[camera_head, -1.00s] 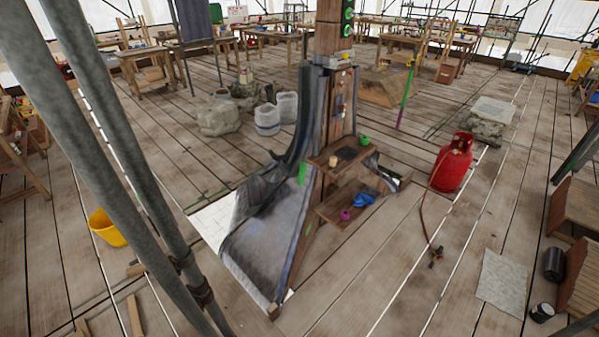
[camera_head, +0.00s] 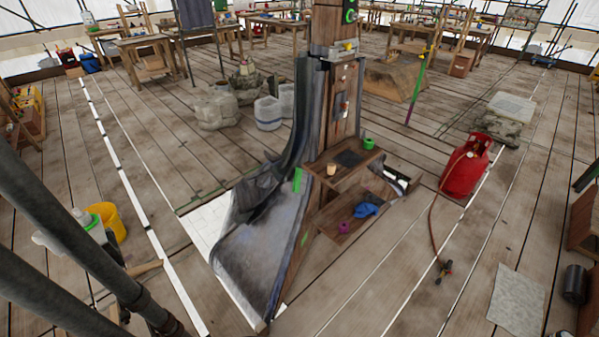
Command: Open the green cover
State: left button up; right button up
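A wooden post (camera_head: 345,95) stands on a stepped wooden stand (camera_head: 345,160). A flat green strip (camera_head: 297,180) shows on the grey draped sheet left of the post. A small green cup (camera_head: 369,144) stands on the stand's upper shelf. I cannot tell which green piece is the cover, or whether it is open or shut. Neither of my grippers is in view.
Grey poles cross the lower left, near a yellow bucket (camera_head: 112,219). A red gas cylinder (camera_head: 465,165) with a hose stands right of the stand. Stone blocks (camera_head: 216,110) and white containers (camera_head: 268,114) lie behind left. Floor in front of the stand is clear.

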aim_at(301, 178)
jog(key=i+l, duration=0.25)
jog(key=i, duration=0.2)
jog(key=i+l, duration=0.2)
jog(key=i, duration=0.3)
jog(key=i+l+z, duration=0.1)
jog(key=i+l, duration=0.15)
jog(key=i, duration=0.2)
